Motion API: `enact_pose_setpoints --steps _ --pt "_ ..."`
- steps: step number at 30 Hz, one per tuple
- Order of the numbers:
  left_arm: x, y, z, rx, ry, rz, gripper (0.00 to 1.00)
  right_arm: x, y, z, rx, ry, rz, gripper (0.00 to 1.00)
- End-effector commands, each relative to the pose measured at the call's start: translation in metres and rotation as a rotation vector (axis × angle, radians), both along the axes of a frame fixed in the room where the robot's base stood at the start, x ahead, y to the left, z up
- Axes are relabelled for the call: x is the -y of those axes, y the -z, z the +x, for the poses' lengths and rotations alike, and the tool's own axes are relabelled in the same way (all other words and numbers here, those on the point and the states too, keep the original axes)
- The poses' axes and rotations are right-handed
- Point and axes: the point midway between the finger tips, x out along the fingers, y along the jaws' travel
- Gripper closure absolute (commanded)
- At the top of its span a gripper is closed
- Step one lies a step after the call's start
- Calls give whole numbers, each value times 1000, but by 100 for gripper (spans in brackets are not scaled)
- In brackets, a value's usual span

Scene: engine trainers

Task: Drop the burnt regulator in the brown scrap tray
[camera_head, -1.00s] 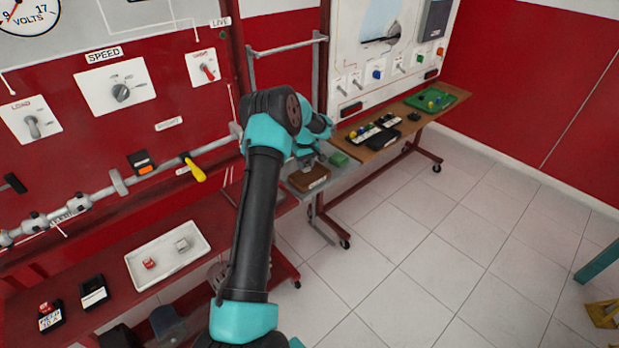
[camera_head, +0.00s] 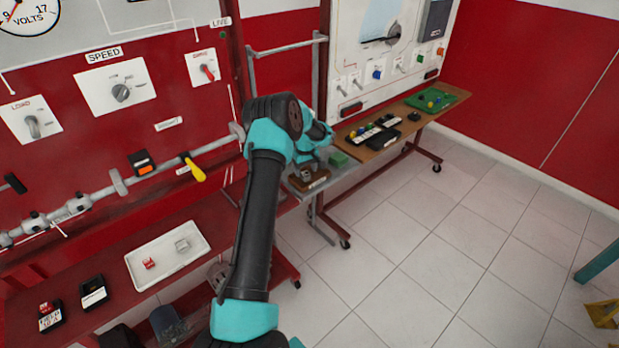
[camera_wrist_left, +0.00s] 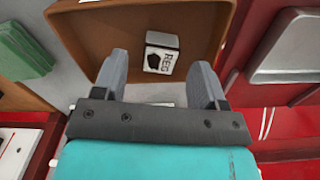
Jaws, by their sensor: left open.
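The burnt regulator is a small pale block (camera_wrist_left: 162,52) with a "REG" label and a black mark. It lies inside the brown scrap tray (camera_wrist_left: 225,15), on its floor. In the head view the tray (camera_head: 318,184) stands on the grey stand at the centre, with the small block (camera_head: 306,174) in it. My left gripper (camera_wrist_left: 158,70) is open above the tray, its fingers apart and nothing held between them. In the head view the arm partly hides the gripper. My right gripper is in neither view.
A green block (camera_head: 338,159) sits beside the brown tray. A white tray (camera_head: 140,272) with a red and a pale block lies on the red bench at left. A wooden table (camera_head: 450,105) with parts stands behind right. The tiled floor at right is largely clear.

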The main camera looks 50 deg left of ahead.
Motion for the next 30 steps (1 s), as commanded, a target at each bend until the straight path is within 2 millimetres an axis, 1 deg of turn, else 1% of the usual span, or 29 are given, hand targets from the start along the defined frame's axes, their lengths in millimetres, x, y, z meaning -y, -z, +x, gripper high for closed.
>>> enact_pose_setpoints --steps 8,11,14,20,30 --pt "0 -1 0 0 0 0 35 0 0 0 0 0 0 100" --pt "0 -7 0 1 0 1 35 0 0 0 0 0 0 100" --pt "0 -17 1 2 0 1 35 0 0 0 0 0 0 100" --pt "0 -50 1 2 0 1 35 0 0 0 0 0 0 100" --pt "0 -116 1 3 0 1 35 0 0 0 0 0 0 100"
